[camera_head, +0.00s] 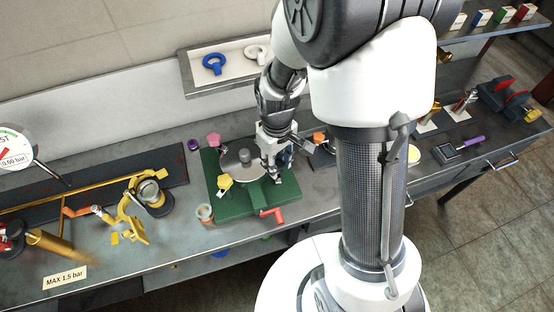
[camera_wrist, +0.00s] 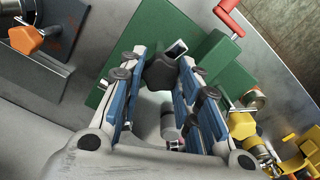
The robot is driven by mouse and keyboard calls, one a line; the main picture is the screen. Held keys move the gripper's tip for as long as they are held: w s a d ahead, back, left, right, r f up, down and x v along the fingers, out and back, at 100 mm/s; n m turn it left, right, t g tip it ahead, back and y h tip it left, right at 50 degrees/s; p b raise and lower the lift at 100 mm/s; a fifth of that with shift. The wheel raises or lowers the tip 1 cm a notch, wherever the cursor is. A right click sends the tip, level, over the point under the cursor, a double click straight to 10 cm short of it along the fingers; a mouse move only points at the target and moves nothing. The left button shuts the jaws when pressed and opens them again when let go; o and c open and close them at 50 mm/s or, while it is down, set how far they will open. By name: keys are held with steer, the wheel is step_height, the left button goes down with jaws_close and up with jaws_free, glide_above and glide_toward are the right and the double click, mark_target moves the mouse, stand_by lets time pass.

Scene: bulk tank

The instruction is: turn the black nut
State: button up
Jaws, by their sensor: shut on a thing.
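The black nut (camera_wrist: 161,72) shows in the wrist view as a dark block between the fingertips, at the green fixture. My gripper (camera_wrist: 158,60) has its blue-padded fingers on either side of the nut, shut on it. In the head view my gripper (camera_head: 272,177) points down at the right part of the green base (camera_head: 225,209), beside a grey round disc (camera_head: 240,170). The nut is hidden there by the fingers. A red handle (camera_head: 272,213) sticks out at the base's front; it also shows in the wrist view (camera_wrist: 228,14).
A yellow knob (camera_head: 223,182) sits by the disc, and a pink knob (camera_head: 213,139) and orange knob (camera_head: 319,137) stand behind. Brass pipework (camera_head: 140,208) lies left. A shelf tray (camera_head: 190,82) with blue and white rings is behind my arm.

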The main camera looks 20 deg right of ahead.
mark_target(277, 164)
steer(key=n, duration=0.5)
steer(key=shift+n, duration=0.3)
steer(key=n, duration=0.4)
steer(key=shift+n+p, duration=0.3)
steer(key=shift+p, duration=0.1)
steer(key=o, duration=1.1)
steer(key=shift+c, duration=0.2)
step_height(277, 164, up, 12)
